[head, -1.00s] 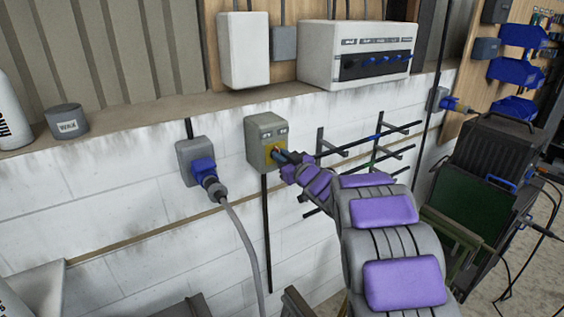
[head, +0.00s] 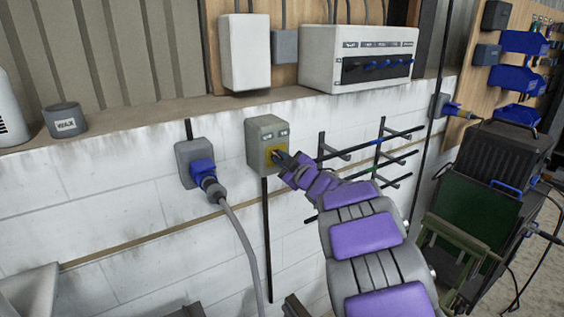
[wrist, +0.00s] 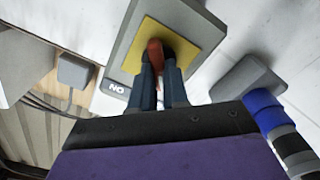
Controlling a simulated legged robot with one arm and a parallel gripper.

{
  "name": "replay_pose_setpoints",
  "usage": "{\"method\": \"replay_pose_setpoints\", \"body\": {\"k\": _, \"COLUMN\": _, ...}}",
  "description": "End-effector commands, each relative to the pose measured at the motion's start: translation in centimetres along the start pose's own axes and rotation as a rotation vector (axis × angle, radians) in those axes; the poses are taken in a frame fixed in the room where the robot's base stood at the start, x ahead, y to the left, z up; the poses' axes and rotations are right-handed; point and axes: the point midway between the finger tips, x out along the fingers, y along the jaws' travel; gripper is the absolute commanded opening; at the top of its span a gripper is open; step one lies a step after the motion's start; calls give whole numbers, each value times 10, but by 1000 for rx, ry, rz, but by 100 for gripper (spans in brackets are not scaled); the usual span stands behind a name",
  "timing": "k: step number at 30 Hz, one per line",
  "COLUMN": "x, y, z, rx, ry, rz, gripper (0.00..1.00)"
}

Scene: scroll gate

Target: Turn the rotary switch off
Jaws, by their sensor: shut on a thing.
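The rotary switch is a grey-green box (head: 261,133) on the white block wall, with a yellow plate (head: 269,157) on its front. In the wrist view the yellow plate (wrist: 183,32) carries a red-orange knob (wrist: 155,54). A label beside it, "NO" as seen in this view, sits at the box's edge. My gripper (head: 281,156) reaches the knob from the right. In the wrist view its two dark fingers (wrist: 160,76) are on either side of the knob and closed on it. In the head view the gripper mostly hides the knob.
A grey socket with a blue plug (head: 203,171) and hanging cable is left of the switch. Black wall racks (head: 378,150) are to the right, near my arm. A ledge above holds a wax tin (head: 65,121). A dark cart (head: 495,175) stands at the right.

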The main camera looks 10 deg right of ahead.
Motion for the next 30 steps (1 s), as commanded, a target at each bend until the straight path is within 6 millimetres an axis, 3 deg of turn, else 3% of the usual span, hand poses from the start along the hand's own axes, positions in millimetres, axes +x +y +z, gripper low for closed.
{"method": "replay_pose_setpoints", "body": {"k": 9, "x": 0, "y": -2, "z": 2, "rx": -3, "ry": -4, "rz": -4, "gripper": 0}}
{"method": "replay_pose_setpoints", "body": {"k": 10, "x": 0, "y": -2, "z": 2, "rx": -3, "ry": -4, "rz": -4, "gripper": 15}}
{"method": "replay_pose_setpoints", "body": {"k": 18, "x": 0, "y": -1, "z": 1, "rx": -2, "ry": -2, "rz": -2, "gripper": 40}}
{"method": "replay_pose_setpoints", "body": {"k": 30, "x": -11, "y": 0, "z": 2, "rx": -2, "ry": -5, "rz": -1, "gripper": 40}}
